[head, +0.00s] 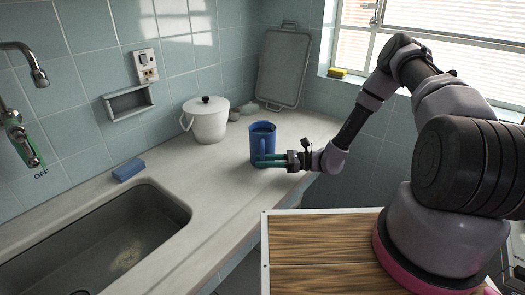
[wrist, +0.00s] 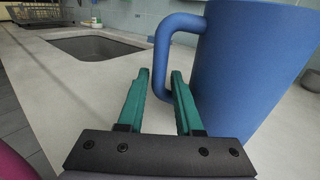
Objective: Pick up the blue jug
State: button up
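The blue jug (head: 262,136) stands upright on the counter, its handle toward the front. In the wrist view the jug (wrist: 250,70) fills the right side, with its handle (wrist: 161,55) curving out to the left. My gripper (head: 262,160) reaches in from the right, low in front of the jug. In the wrist view its two green fingers (wrist: 160,75) are apart. The upright part of the handle shows between the fingertips, with the right finger at the handle's opening. A small gap shows by the left finger, so the handle does not look clamped.
A white lidded pot (head: 207,122) stands left of the jug, with small containers (head: 248,108) behind. A tray (head: 283,68) leans on the tiled wall. A blue sponge (head: 128,169) lies by the sink (head: 100,245). The counter (head: 225,190) in front of the jug is clear.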

jog(key=shift+a, duration=1.8)
grip_shut()
jog(key=shift+r, duration=0.15)
